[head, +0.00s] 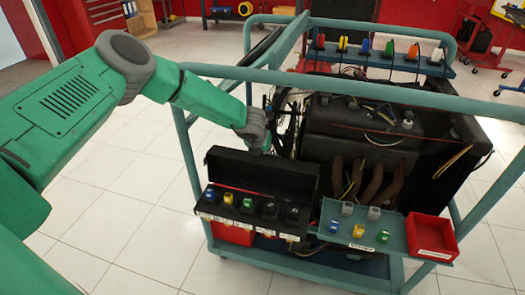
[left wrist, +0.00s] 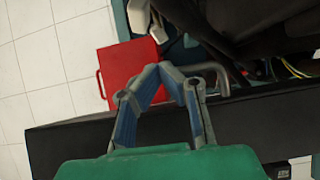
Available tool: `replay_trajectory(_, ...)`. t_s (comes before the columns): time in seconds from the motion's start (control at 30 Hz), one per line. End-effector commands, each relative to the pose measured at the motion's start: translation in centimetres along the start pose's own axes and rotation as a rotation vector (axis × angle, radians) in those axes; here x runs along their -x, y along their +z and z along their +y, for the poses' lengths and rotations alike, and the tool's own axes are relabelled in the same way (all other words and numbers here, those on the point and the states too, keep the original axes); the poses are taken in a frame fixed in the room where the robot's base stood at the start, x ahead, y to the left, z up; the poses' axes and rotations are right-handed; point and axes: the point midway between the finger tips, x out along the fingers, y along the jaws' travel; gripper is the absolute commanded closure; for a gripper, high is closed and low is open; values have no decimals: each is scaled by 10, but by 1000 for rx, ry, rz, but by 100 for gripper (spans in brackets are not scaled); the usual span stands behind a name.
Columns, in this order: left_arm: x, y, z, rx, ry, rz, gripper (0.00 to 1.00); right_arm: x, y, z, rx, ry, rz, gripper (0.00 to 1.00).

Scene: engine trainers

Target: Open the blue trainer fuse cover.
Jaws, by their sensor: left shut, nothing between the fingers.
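The blue trainer (head: 210,72) is a blue-framed cart that carries a dark engine. At its front left is a black fuse box, and its black cover (head: 262,176) stands raised behind a row of coloured fuses (head: 248,205). My left gripper (head: 266,146) is just behind the cover's upper edge, with its fingertips largely hidden in the head view. In the left wrist view its fingers (left wrist: 164,72) meet at the tips, shut and empty. A long black panel (left wrist: 75,140), which looks like the cover, lies under the fingers there. I cannot tell whether they touch it. My right gripper is not in view.
A blue tray with loose fuses (head: 346,236) and a red bin (head: 432,237) sit right of the fuse box. The upper frame rail (head: 330,84) crosses near my left arm. A red container (left wrist: 128,72) shows in the wrist view. Open tiled floor (head: 110,215) lies left.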

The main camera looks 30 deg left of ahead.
Motion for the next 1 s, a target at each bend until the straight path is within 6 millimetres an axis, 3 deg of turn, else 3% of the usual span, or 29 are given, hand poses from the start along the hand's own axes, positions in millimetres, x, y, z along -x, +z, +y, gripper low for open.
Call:
replay_trajectory(0.57,1,0,0,0,-1,0,100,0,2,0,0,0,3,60)
replay_trajectory(0.77,27,1,0,0,-4,-1,100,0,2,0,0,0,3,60)
replay_trajectory(1.0,79,1,0,0,-2,-1,100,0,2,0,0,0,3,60)
